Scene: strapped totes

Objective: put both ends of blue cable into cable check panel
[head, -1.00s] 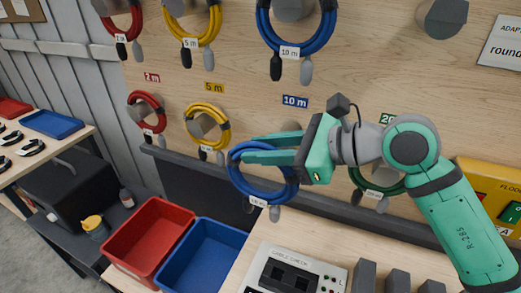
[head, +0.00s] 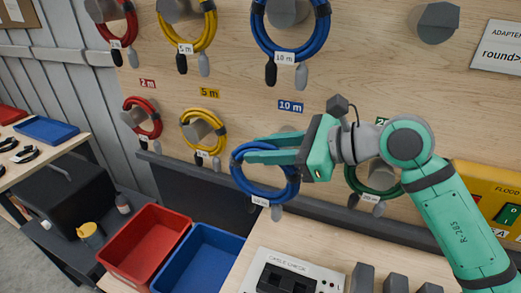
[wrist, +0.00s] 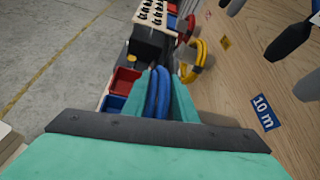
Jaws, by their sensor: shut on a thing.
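My gripper (head: 262,150) is shut on a coiled blue cable (head: 265,196) and holds it in the air in front of the pegboard. The coil hangs down from the fingers, with a white tag and its two plug ends below. In the wrist view the blue cable (wrist: 158,95) lies between the two fingers (wrist: 160,100). The cable check panel (head: 290,274) is a pale box with dark sockets on the bench below; its lower part is cut off by the picture edge. Another blue cable (head: 290,50) hangs on an upper peg, marked 10 m.
Red (head: 142,118), yellow (head: 204,130) and green (head: 374,183) coils hang on pegs. A red bin (head: 145,242) and a blue bin (head: 195,262) stand left of the panel. Grey blocks (head: 362,278) stand right of it. A yellow box (head: 490,190) is at the right.

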